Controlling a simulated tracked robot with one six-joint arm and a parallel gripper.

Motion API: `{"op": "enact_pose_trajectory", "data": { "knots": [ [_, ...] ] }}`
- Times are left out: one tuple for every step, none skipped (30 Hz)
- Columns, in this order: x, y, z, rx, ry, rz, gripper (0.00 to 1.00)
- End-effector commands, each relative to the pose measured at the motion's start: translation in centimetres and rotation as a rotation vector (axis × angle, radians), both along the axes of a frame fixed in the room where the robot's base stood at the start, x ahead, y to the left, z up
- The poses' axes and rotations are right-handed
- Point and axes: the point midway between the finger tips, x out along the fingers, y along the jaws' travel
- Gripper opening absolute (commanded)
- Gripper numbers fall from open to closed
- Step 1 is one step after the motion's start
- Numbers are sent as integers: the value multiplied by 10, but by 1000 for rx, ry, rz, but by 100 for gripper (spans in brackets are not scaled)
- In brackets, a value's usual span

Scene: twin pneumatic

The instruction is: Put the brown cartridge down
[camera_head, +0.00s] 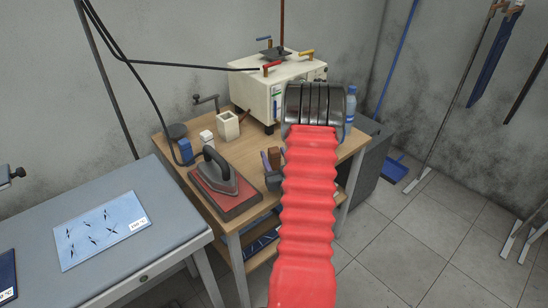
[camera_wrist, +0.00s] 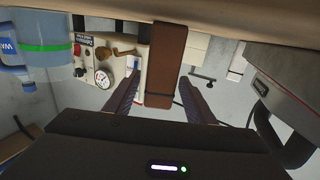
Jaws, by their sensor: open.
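The brown cartridge (camera_wrist: 166,65) is a dark brown upright block in the wrist view, which looks upside down. It lies between the two fingers of my gripper (camera_wrist: 163,80). The fingers are spread, with a visible gap on each side of the cartridge. Its end at the top of the picture meets the wooden tabletop (camera_wrist: 110,12), and it looks upright there.
The wooden workbench (camera_head: 172,152) holds an iron on a red base (camera_head: 224,188), a white box (camera_head: 228,125) and a cream machine (camera_head: 258,98) with coloured levers. A water bottle (camera_head: 350,105) stands right of my wrist. A grey table (camera_head: 160,217) is at left.

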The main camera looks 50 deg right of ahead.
Motion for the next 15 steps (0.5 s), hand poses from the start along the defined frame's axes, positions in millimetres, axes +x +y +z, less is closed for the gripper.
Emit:
{"op": "enact_pose_trajectory", "data": {
  "knots": [
    [0, 0, 2, -1, -1, 0, 50],
    [-2, 1, 1, 0, 0, -1, 50],
    [-4, 2, 1, 1, 1, -1, 50],
    [-7, 4, 1, 1, 1, -2, 50],
    [-9, 5, 1, 1, 2, -2, 50],
    [-13, 8, 1, 1, 2, -2, 50],
    [-17, 10, 1, 1, 1, -2, 50],
    [-20, 13, 1, 1, 1, -2, 50],
    [-25, 17, 1, 1, 2, -2, 50],
    [-30, 19, 1, 1, 2, -2, 50],
    [-34, 23, 1, 2, 1, -3, 50],
    [-40, 26, 1, 2, 1, -4, 50],
    [-44, 30, 1, 3, 1, -3, 50],
    [-49, 33, 1, 2, 1, -2, 50],
    [-54, 37, 0, 3, 2, -3, 50]
  ]
}}
